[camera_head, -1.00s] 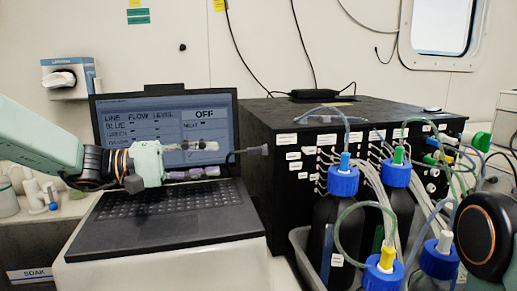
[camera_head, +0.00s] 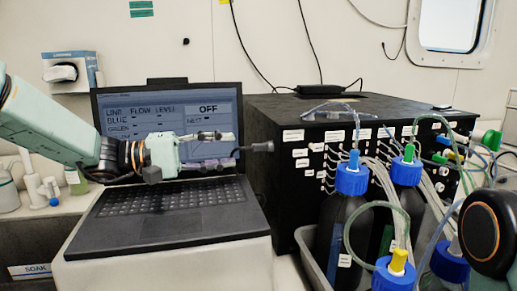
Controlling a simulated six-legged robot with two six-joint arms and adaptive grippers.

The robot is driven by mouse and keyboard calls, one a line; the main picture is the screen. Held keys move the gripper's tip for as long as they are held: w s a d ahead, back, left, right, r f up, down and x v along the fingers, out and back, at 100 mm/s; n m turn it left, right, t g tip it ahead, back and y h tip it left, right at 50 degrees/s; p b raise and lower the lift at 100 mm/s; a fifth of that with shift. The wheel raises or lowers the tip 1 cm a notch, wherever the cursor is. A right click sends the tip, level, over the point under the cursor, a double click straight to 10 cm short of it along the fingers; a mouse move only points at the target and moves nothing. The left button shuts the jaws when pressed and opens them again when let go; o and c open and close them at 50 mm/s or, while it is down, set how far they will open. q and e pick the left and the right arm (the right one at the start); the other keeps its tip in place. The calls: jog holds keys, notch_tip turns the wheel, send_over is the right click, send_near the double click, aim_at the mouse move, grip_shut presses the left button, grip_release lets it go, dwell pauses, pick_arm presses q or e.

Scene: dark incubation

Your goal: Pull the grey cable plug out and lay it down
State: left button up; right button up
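The grey cable plug (camera_head: 262,147) shows against the dark left side of the black box (camera_head: 275,185). Its thin cable runs left from it toward my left gripper. I cannot tell how deep the plug sits in the box. My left gripper (camera_head: 232,150) comes in from the left above the laptop keyboard. Its two fingers, one above the other, are spread apart, with their tips just left of the plug. The gap between them looks empty except for the cable end near the tips. My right gripper is out of view; only a round joint of my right arm shows at lower right.
A laptop (camera_head: 165,215) stands open on a white surface, its screen reading OFF. Dark bottles with blue caps (camera_head: 351,180) and several tubes crowd the box's front, in a grey tray (camera_head: 308,245). Lab bottles stand at far left. The keyboard area is clear.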

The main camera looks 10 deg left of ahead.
aim_at(250, 148)
pick_arm(q)
jog(key=b+x, duration=0.1)
jog(key=x, duration=0.2)
jog(key=shift+w+d+f, duration=0.1)
jog(key=shift+d+f, duration=0.05)
jog(key=shift+d, duration=0.05)
jog(key=shift+w+d+b, duration=0.3)
jog(key=shift+d+b, duration=0.15)
jog(key=shift+d, duration=0.1)
jog(key=shift+x, duration=0.95)
jog(key=shift+s+a, duration=0.1)
jog(key=shift+a, duration=0.15)
jog(key=shift+d, duration=0.25)
jog(key=shift+a+b, duration=0.2)
jog(key=shift+b, duration=0.2)
jog(key=shift+d, duration=0.15)
